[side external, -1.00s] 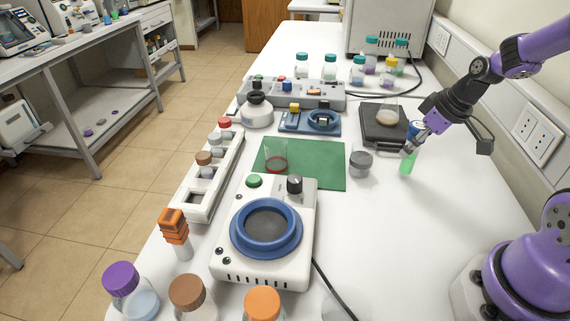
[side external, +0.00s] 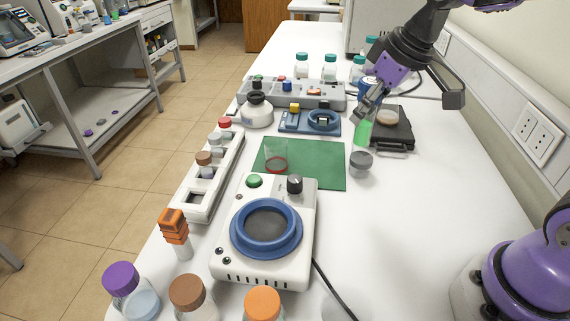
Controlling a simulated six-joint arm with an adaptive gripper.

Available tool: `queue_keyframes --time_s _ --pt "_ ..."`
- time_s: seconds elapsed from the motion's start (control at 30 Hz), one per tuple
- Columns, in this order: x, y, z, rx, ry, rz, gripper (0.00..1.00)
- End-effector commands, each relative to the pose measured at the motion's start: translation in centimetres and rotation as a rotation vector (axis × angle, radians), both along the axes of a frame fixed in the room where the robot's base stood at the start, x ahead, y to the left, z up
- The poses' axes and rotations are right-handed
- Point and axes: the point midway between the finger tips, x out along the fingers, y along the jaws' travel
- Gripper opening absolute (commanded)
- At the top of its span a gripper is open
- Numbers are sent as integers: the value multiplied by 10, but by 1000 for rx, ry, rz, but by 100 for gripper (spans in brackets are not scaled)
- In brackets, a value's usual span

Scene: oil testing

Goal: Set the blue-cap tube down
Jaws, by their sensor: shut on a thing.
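My gripper (side external: 372,102) is at the upper right of the side external view, shut on the blue-cap tube. The tube (side external: 363,132) holds bright green liquid and hangs nearly upright with a slight tilt. Its blue cap (side external: 369,83) shows between my gripper's parts and is partly covered. The tube appears in front of the left edge of the black scale. I cannot tell exactly how high its lower end is above the table. A white rack (side external: 209,190) at the left centre holds several capped tubes and shows an empty square slot near its front end.
A green mat (side external: 322,165) bears a glass beaker (side external: 276,158). A white hotplate (side external: 262,262) is in front.

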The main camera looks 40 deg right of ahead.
Motion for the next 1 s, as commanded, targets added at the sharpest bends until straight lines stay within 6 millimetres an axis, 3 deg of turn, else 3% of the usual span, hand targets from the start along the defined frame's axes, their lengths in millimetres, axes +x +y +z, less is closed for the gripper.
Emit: queue_keyframes --time_s 0.1,0.2,0.4,0.53,0.8,1.0 --pt "36 23 1 -1 3 53 0" --pt "60 41 0 0 2 83 0" --pt "86 61 -5 0 0 116 0" --pt "97 44 -18 0 1 114 0" --pt "125 -17 -59 1 0 113 0" --pt "136 -38 -72 0 -3 118 0"
